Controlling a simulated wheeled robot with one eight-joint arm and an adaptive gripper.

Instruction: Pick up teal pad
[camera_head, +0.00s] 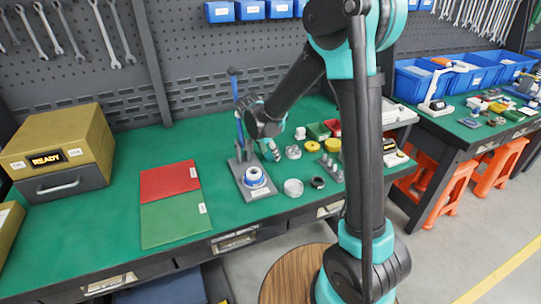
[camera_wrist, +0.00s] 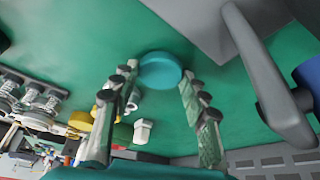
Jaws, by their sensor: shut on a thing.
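The teal pad (camera_wrist: 160,70) is a round, flat disc in the wrist view. It sits between the two fingertips of my gripper (camera_wrist: 157,80), which is shut on it at its sides. Green surface shows around the pad; I cannot tell whether the pad touches it. In the head view my gripper (camera_head: 272,150) points down over the bench, just right of the test stand's upright. The pad cannot be made out clearly there.
A grey test stand (camera_head: 240,190) with a blue-and-white ring (camera_head: 255,177) is close beside my gripper. A clear ring (camera_head: 293,187), a black ring (camera_head: 318,182) and yellow discs (camera_head: 312,146) lie nearby.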

